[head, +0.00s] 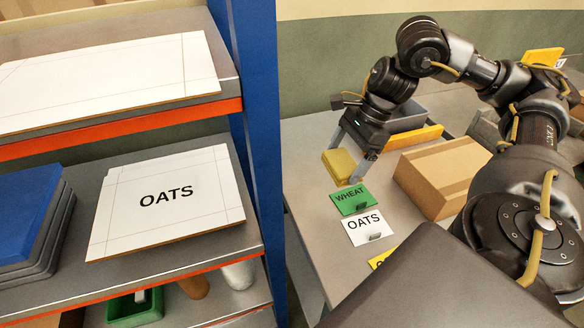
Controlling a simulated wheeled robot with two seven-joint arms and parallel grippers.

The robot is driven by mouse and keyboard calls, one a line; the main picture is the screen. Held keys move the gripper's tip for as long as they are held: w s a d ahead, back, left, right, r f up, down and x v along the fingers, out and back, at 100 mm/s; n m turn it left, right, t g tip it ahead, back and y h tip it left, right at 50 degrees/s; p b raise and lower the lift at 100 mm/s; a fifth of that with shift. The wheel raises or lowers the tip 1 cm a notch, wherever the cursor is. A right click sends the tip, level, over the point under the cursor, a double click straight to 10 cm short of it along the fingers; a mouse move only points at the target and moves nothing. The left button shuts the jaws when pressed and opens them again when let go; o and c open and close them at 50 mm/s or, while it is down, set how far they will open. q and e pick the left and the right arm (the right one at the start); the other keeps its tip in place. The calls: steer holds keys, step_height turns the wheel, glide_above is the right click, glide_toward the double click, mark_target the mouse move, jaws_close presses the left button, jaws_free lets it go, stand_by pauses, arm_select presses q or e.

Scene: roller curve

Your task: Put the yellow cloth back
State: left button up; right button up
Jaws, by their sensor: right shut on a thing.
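The yellow cloth (339,166) shows as a small folded block above the left edge of the grey table, in the head view. My right gripper (349,162) comes in from the right and points down, with its fingers around the cloth and shut on it. I cannot tell whether the cloth touches the table top. My left gripper is not in view.
The table (315,240) holds a green WHEAT card (350,200), a white OATS card (368,228), a cardboard box (440,178) and a yellow-fronted bin (414,137). A blue-posted shelf (258,110) stands left, with a white OATS panel (165,205) and stacked trays (30,225).

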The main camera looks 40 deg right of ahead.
steer(key=w+f, duration=0.3)
steer(key=w, duration=0.1)
steer(key=w+a+f+b, duration=0.1)
steer(key=w+f, duration=0.1)
steer(key=w, duration=0.2)
steer(key=w+f+b, duration=0.1)
steer(key=w+f, duration=0.2)
steer(key=w, duration=0.1)
steer(key=shift+w+a+f, duration=0.35)
steer(key=shift+a, duration=0.05)
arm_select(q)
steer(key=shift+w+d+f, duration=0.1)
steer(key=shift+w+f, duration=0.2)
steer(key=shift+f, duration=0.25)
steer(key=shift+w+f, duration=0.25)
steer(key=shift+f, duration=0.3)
arm_select(e)
steer(key=shift+w+f, duration=0.3)
steer(key=shift+w, duration=0.05)
steer(key=shift+w+a+f, duration=0.1)
steer(key=shift+w+f, duration=0.05)
steer(key=shift+f, duration=0.15)
steer(key=shift+w+f, duration=0.1)
steer(key=shift+f, duration=1.45)
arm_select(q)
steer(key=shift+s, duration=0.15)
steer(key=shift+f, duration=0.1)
